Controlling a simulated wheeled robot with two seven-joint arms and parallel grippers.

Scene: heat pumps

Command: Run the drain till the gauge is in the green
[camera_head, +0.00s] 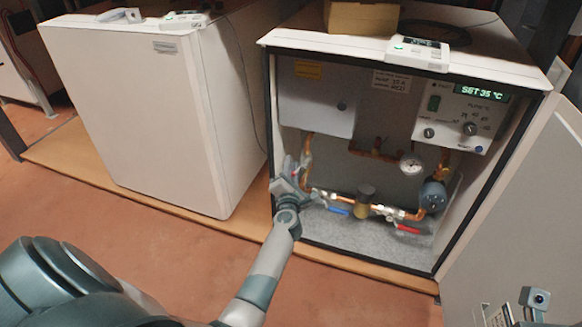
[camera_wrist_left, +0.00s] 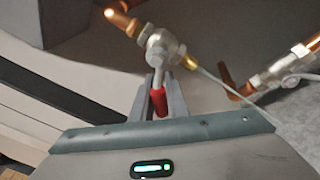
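My left gripper (camera_head: 290,180) reaches into the cabinet's left side, at a valve on the left copper pipe. In the left wrist view its fingers (camera_wrist_left: 159,100) are closed in on both sides of a red valve handle (camera_wrist_left: 159,104) below a metal valve body (camera_wrist_left: 158,48). A thin pale hose or rod (camera_wrist_left: 225,92) runs from the valve's brass outlet.
A blue-handled valve (camera_head: 338,211), a brass fitting (camera_head: 364,201) and another red handle (camera_head: 408,229) lie along the lower pipe. A control panel (camera_head: 463,114) reads SET 35 °C. A closed white cabinet (camera_head: 140,110) stands left; a removed panel (camera_head: 530,215) leans at right.

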